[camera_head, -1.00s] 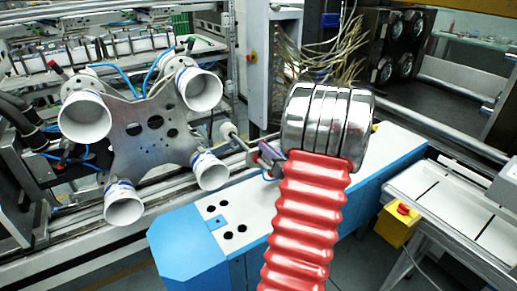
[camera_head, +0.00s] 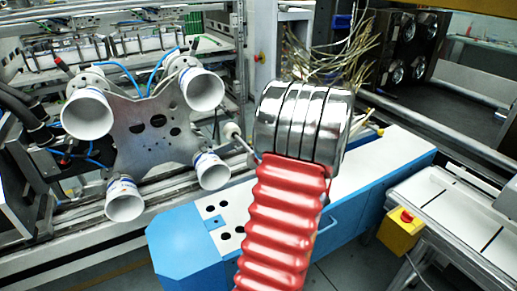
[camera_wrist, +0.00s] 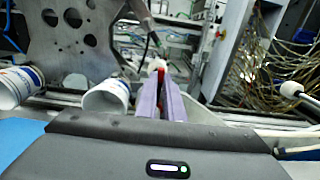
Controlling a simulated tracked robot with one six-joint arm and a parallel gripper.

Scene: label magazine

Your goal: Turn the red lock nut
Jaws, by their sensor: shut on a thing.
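In the wrist view the two purple fingers of my gripper (camera_wrist: 161,84) reach forward, close together. A small red part, which appears to be the red lock nut (camera_wrist: 160,73), shows between their tips, with something pale above it. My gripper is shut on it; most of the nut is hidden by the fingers. In the head view my red ribbed arm and its shiny metal rings hide the gripper and the nut.
A grey metal plate (camera_head: 141,130) with several white cups stands at the left. A white-ended rod (camera_head: 233,130) projects beside it. A blue and white cabinet (camera_head: 190,240) lies below. Loose cables (camera_head: 340,55) hang behind my arm. A yellow box with a red button (camera_head: 400,230) is at the right.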

